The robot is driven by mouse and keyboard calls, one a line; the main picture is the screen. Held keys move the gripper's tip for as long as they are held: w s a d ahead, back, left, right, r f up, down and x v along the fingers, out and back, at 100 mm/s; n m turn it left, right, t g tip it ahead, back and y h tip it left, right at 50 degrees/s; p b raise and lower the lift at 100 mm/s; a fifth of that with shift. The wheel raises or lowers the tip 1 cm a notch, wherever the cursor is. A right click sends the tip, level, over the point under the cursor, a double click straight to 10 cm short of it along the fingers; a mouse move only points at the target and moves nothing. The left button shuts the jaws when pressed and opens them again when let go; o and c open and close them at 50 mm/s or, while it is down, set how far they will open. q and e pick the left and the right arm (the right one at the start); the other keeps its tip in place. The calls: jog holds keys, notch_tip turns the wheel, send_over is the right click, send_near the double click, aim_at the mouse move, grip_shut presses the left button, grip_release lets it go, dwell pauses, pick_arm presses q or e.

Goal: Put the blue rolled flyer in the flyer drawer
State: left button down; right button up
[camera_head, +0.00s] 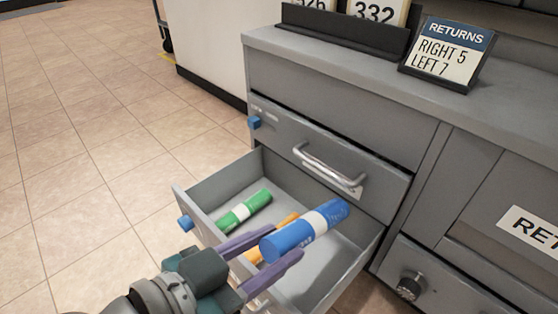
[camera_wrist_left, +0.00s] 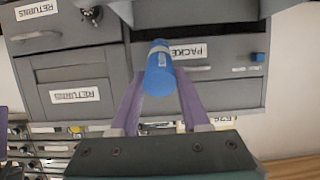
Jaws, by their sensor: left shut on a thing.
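My left gripper (camera_head: 283,243) has purple fingers shut on the blue rolled flyer (camera_head: 310,229), which has a white band. The flyer is above the open grey drawer (camera_head: 222,180), tilted, its far end toward the upper right. In the left wrist view the flyer (camera_wrist_left: 158,72) sits between the fingers (camera_wrist_left: 160,110), one end toward the camera. A green roll (camera_head: 244,211) with a white band lies in the drawer's left part. An orange roll (camera_head: 287,221) lies beside it, partly hidden by the blue flyer. My right gripper is not in view.
A closed drawer with a silver handle (camera_head: 330,170) is above the open one. The grey countertop (camera_head: 375,82) holds a RETURNS sign (camera_head: 444,55) and a dark card rack (camera_head: 345,34). A dark knob (camera_head: 410,285) is at right. Tiled floor at left is clear.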

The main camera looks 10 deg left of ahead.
pick_arm(q)
notch_tip(320, 180, down, 6)
jog(key=w+d+b, duration=0.1)
jog(key=w+b, duration=0.1)
jog(key=b, duration=0.3)
jog(key=shift+w+d, duration=0.2)
jog(key=shift+d, duration=0.2)
jog(key=shift+c, duration=1.5)
grip_release()
